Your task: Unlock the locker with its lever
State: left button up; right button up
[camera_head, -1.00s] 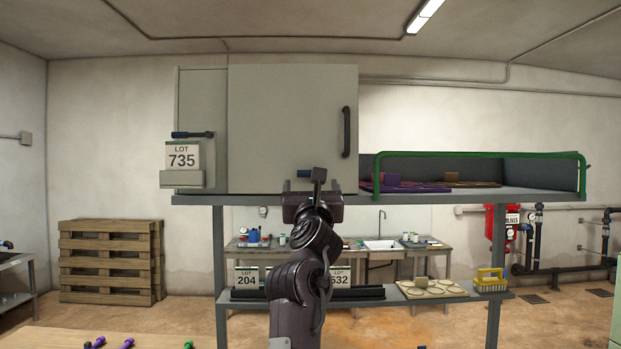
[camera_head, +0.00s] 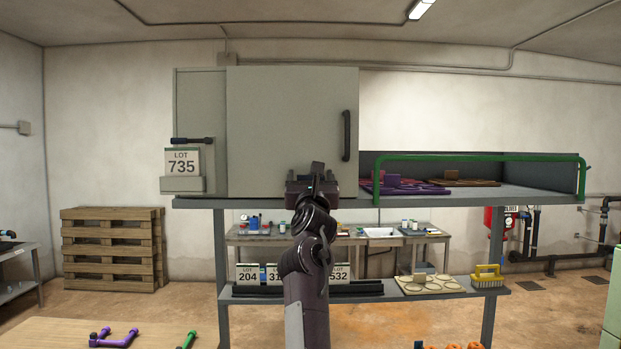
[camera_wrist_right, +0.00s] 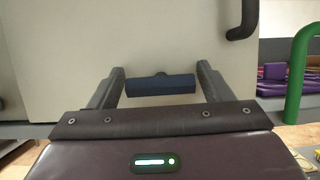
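The grey locker (camera_head: 285,120) sits on the upper shelf, its door shut, with a dark vertical handle (camera_head: 347,135) at the right. In the right wrist view a short dark blue lever (camera_wrist_right: 160,86) lies horizontally low on the locker front. My left gripper is out of view.
A dark bar (camera_head: 192,140) sits above the LOT 735 sign (camera_head: 182,162), left of the door. A green-railed tray (camera_head: 480,156) with purple and brown pieces stands right of the locker. A lower shelf (camera_head: 420,292) holds signs and a yellow brush.

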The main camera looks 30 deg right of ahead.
jog(key=c, duration=0.8)
jog(key=shift+f, duration=0.1)
